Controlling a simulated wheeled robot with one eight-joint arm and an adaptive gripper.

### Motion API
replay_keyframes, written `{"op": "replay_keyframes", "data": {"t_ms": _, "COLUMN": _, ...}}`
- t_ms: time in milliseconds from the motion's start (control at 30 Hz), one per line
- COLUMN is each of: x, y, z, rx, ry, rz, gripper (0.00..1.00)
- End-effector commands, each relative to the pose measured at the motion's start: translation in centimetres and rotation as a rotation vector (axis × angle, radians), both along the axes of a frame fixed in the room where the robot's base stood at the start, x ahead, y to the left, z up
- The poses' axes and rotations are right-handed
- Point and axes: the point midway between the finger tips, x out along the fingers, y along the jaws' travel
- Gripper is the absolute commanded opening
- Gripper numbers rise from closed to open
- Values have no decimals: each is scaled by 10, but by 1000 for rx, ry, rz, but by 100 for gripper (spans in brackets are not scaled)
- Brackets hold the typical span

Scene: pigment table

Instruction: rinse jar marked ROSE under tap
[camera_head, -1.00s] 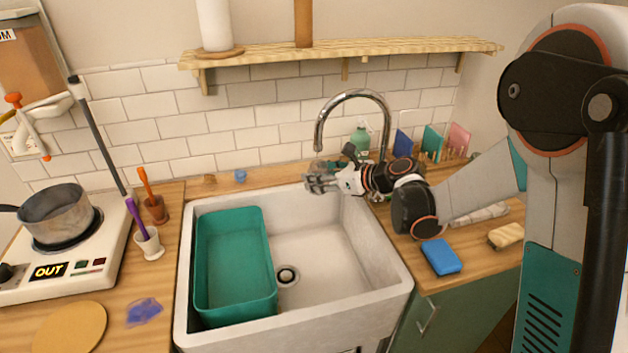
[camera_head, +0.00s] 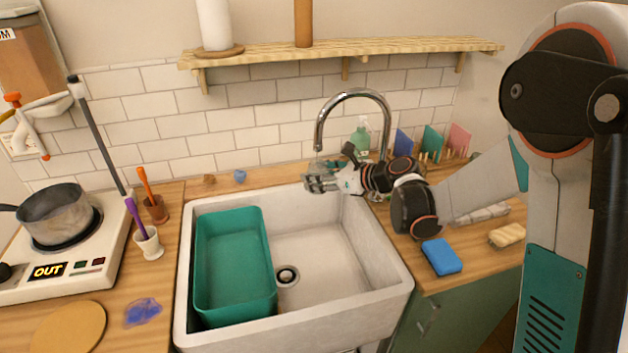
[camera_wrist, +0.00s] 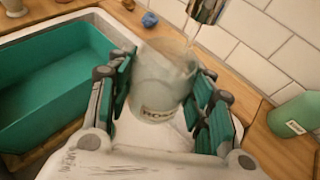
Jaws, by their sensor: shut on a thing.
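The jar (camera_wrist: 158,85) marked ROSE is a pale, cloudy glass jar in the wrist view, with its label low on the near side. My gripper (camera_wrist: 160,92) is shut on it, with teal finger pads on both sides. In the head view my gripper (camera_head: 318,180) is over the back of the sink, beneath the spout; the jar is hard to make out there. The chrome tap (camera_head: 352,93) arches above it, and its spout end (camera_wrist: 203,10) shows just beyond the jar's mouth in the wrist view. A thin pale streak between spout and jar looks like water.
A white sink (camera_head: 325,245) holds a teal tub (camera_head: 196,265) on its left; its right side is clear. A blue sponge (camera_head: 441,257) lies on the right counter. A wooden shelf (camera_head: 400,46) hangs above.

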Motion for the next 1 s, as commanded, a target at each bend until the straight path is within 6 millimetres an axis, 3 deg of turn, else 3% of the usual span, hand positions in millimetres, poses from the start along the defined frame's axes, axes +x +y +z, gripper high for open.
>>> {"op": "replay_keyframes", "data": {"t_ms": 367, "x": -3, "y": -2, "z": 0, "rx": 0, "ry": 0, "rz": 0, "gripper": 22}}
{"op": "replay_keyframes", "data": {"t_ms": 1000, "x": -47, "y": -5, "z": 0, "rx": 0, "ry": 0, "rz": 1, "gripper": 22}}
